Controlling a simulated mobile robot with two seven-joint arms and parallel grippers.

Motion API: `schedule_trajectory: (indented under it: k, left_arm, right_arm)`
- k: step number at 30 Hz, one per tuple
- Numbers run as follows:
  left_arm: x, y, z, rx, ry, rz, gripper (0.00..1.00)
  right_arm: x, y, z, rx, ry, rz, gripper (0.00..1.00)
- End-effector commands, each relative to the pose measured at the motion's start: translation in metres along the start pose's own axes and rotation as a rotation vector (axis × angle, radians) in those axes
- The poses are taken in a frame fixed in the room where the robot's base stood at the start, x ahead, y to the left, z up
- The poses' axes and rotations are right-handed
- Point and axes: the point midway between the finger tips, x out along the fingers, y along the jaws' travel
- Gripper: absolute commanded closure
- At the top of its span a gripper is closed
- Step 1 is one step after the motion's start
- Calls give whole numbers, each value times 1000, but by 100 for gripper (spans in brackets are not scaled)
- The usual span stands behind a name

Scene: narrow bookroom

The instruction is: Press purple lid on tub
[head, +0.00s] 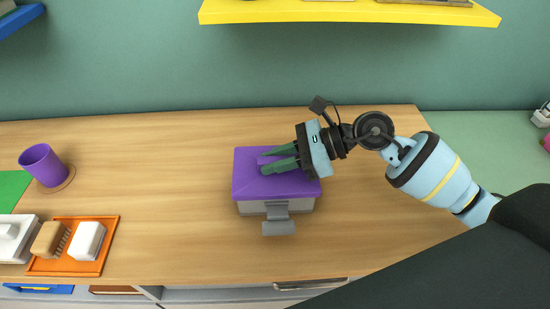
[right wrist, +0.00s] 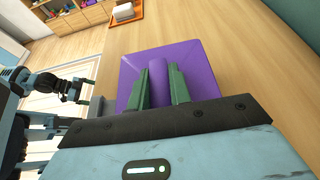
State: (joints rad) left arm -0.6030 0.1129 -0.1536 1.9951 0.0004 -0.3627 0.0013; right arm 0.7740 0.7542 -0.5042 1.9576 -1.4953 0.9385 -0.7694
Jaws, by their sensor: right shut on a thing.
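The purple lid (head: 248,182) lies over the top of the grey tub (head: 301,206), on the table right of centre. Its raised handle (right wrist: 160,80) runs along its top. My right gripper (head: 277,162) reaches in from the right and is shut on this handle, one green finger on each side. The lid (right wrist: 194,58) fills the middle of the right wrist view. I cannot tell whether its rim is fully seated. A grey flap (head: 278,226) sticks out at the tub's front.
A purple cup (head: 42,163) stands on a round coaster at the far left. An orange tray (head: 62,266) holds a brush and a white block at the front left. A yellow shelf (head: 350,13) hangs above the back. The wooden table (head: 165,185) is clear around the tub.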

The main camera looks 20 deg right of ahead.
Motion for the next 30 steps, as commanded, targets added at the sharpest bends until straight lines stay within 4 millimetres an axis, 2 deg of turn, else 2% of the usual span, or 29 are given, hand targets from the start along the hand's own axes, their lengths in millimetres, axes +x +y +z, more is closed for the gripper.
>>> schedule_trajectory:
  k: [4,5,10,16,22,30]
  left_arm:
    - [0,0,0,0,0,0,0]
    - [0,0,0,0,0,0,0]
    - [0,0,0,0,0,0,0]
    - [0,0,0,-1,0,0,0]
    - [0,0,0,-1,0,0,0]
    - [0,0,0,-2,0,0,0]
  right_arm:
    - [1,1,-3,3,4,2,100]
    - [1,1,-3,3,4,2,76]
    - [1,1,-3,4,4,3,55]
    - [1,1,-3,4,5,4,53]
    - [1,1,-3,4,6,4,29]
    - [1,1,-4,4,6,4,29]
